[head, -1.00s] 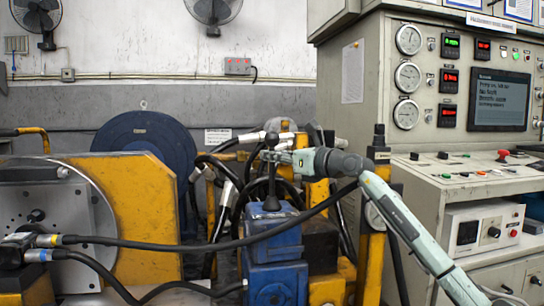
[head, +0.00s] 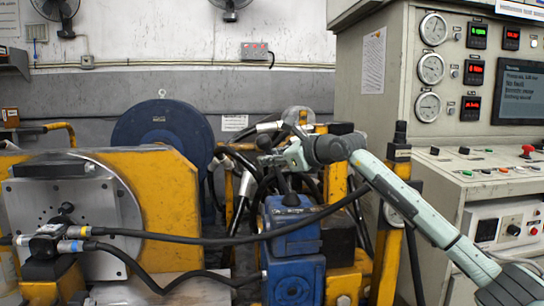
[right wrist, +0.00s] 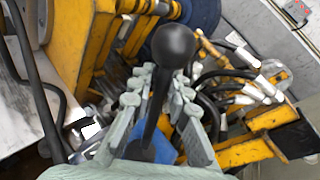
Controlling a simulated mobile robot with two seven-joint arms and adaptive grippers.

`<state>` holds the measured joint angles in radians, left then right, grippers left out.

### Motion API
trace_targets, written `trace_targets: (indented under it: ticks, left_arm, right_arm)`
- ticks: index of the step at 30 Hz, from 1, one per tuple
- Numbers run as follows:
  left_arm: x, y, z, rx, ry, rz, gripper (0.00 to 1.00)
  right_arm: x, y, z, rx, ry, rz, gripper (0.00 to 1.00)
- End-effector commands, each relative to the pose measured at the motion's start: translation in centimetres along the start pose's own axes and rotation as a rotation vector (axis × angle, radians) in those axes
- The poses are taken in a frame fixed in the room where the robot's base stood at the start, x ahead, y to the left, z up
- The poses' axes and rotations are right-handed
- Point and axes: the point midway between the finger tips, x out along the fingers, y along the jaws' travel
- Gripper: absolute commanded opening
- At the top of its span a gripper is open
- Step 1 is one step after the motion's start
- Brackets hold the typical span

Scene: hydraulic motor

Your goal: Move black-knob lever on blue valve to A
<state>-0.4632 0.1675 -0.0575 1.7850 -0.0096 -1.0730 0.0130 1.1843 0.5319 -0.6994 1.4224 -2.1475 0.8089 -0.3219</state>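The blue valve (head: 292,245) stands in the lower middle of the head view. Its lever has a black knob (head: 264,143) and leans to the left from the valve's top. My right gripper (head: 284,156) is at the lever's upper part, just below the knob, and hides part of the rod. In the right wrist view the black knob (right wrist: 173,45) stands above the fingers, and the rod runs down between them. The two fingers (right wrist: 160,95) stand apart with some gap beside the rod; firm contact is not clear. My left gripper is not in view.
A black hose (head: 200,241) crosses in front of the valve. A yellow post (head: 388,245) stands right of it, close to my right arm. Black hoses with silver fittings (head: 245,183) crowd the space behind. The control cabinet (head: 440,160) fills the right side.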

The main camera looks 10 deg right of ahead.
Motion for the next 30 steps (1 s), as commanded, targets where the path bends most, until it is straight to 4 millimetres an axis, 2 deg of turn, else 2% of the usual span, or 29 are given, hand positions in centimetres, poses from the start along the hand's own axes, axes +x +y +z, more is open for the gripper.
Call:
trace_targets:
  ticks: [1, 3, 14, 17, 27, 30]
  left_arm:
    - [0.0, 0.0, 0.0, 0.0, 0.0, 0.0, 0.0]
    - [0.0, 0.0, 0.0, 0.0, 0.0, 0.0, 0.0]
    - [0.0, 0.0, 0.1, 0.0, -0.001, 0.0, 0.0]
    - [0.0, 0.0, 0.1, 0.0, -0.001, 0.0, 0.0]
    - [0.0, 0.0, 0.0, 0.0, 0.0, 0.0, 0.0]
    - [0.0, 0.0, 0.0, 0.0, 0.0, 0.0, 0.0]
  right_arm:
    - [0.0, 0.1, 0.0, 0.001, 0.0, 0.001, 0.25]
    - [0.0, 0.0, 0.0, 0.001, 0.0, 0.001, 0.33]
    - [-0.5, -0.1, 0.1, 0.003, -0.002, -0.001, 0.33]
    - [-1.7, -0.2, 0.0, 0.002, -0.002, -0.002, 0.33]
    - [-8.8, -0.1, -0.1, 0.0, 0.0, -0.002, 0.33]
    - [-10.3, -0.1, -0.1, 0.002, -0.001, -0.002, 0.33]
